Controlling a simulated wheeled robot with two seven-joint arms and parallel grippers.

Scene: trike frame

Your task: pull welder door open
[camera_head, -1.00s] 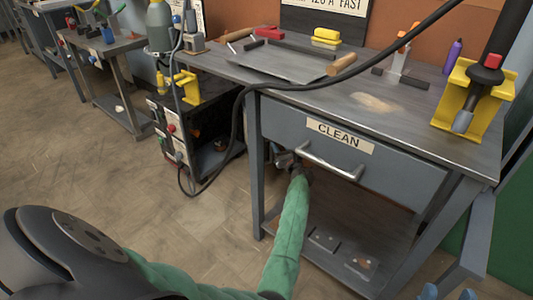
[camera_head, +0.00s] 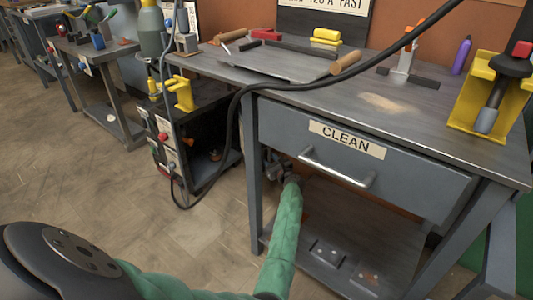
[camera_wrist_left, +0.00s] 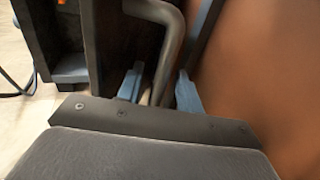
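The welder (camera_head: 172,160) is a dark cabinet with red knobs and labels, left of the workbench. Its right side shows a dark interior, and I cannot clearly tell its door apart. My left gripper (camera_head: 277,166) is low, below the left end of the bench drawer and partly hidden by my green-sleeved arm. In the left wrist view my left gripper (camera_wrist_left: 160,68) has its two blue-grey fingers apart. A bent grey bar (camera_wrist_left: 170,45) runs between them, with a gap on its left side; contact is unclear. My right gripper is not in view.
The workbench (camera_head: 290,105) has a drawer marked CLEAN with a metal handle (camera_head: 337,171), plus a lower shelf. A black cable (camera_head: 330,84) hangs across in front. A yellow clamp (camera_head: 490,100) stands at the right. The floor (camera_head: 110,185) at left is clear.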

